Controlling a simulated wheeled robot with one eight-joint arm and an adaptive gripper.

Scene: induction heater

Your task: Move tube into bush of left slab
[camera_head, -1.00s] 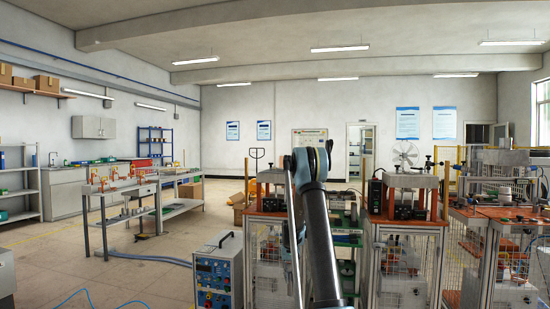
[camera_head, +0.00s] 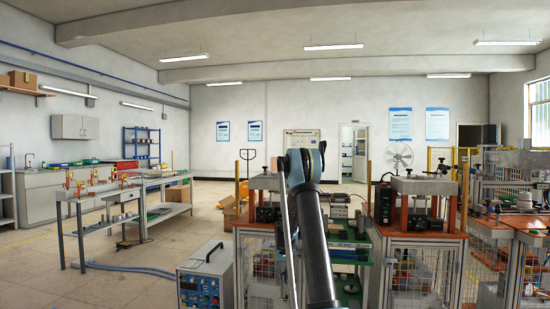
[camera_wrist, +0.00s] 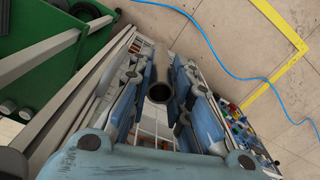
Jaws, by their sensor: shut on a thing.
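In the wrist view my gripper (camera_wrist: 160,85) is shut on a dark grey metal tube (camera_wrist: 160,92). The tube's round open end faces the camera, between the two blue-grey fingers. In the head view my raised arm fills the middle; the gripper and the tube do not show there.
An induction heater box (camera_head: 205,280) stands at the lower left. Orange-topped machine benches (camera_head: 415,222) stand to the right. A long grey workbench (camera_head: 100,195) is at the left. The floor (camera_head: 60,260) between is mostly clear, with a hose and a blue cable (camera_wrist: 215,50).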

